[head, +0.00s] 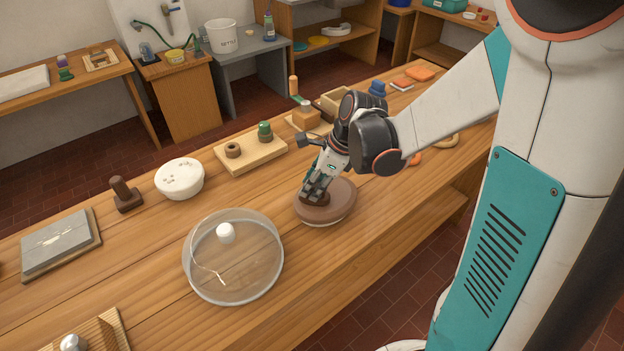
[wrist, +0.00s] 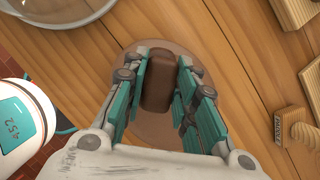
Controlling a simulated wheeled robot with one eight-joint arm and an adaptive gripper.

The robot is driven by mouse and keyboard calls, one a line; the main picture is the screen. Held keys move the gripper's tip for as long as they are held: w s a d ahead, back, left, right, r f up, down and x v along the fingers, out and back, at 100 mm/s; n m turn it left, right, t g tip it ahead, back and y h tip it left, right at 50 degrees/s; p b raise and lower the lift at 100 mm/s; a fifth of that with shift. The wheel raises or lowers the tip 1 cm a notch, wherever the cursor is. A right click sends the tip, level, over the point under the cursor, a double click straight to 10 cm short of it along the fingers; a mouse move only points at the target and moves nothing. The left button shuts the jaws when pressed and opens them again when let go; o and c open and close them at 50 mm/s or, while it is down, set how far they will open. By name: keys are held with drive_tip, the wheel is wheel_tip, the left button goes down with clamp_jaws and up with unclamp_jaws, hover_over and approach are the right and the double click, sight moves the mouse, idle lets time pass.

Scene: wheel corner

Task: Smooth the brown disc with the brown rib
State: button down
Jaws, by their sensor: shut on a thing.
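The brown disc (head: 340,206) lies on a round base on the wooden bench in the head view. It also shows in the wrist view (wrist: 155,128), partly hidden by my fingers. The brown rib (wrist: 158,80) is a dark brown block between my two finger pads. My gripper (head: 316,192) is shut on the rib and points down over the disc, left of its middle in the head view. The rib's lower edge is hidden, so I cannot tell whether it touches the disc.
A clear dome with a white knob (head: 234,268) stands close to the left of the disc. A white bowl (head: 180,179), a brown stamp-like block (head: 126,194) and a wooden board (head: 262,158) with small items stand farther along. The front strip of bench (head: 330,258) is clear.

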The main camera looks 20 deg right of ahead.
drive_tip(key=shift+s, duration=0.5)
drive_tip(key=shift+s+d, duration=1)
drive_tip(key=shift+s, duration=0.15)
drive_tip(key=shift+d, duration=1.55)
drive_tip(key=shift+w+d+b, duration=0.35)
drive_tip(key=shift+w+d, duration=0.6)
drive_tip(key=shift+d, duration=0.15)
drive_tip(key=shift+w+d, duration=0.15)
drive_tip(key=shift+w, duration=1.35)
drive_tip(key=shift+w+a, duration=1.05)
drive_tip(key=shift+w, duration=0.1)
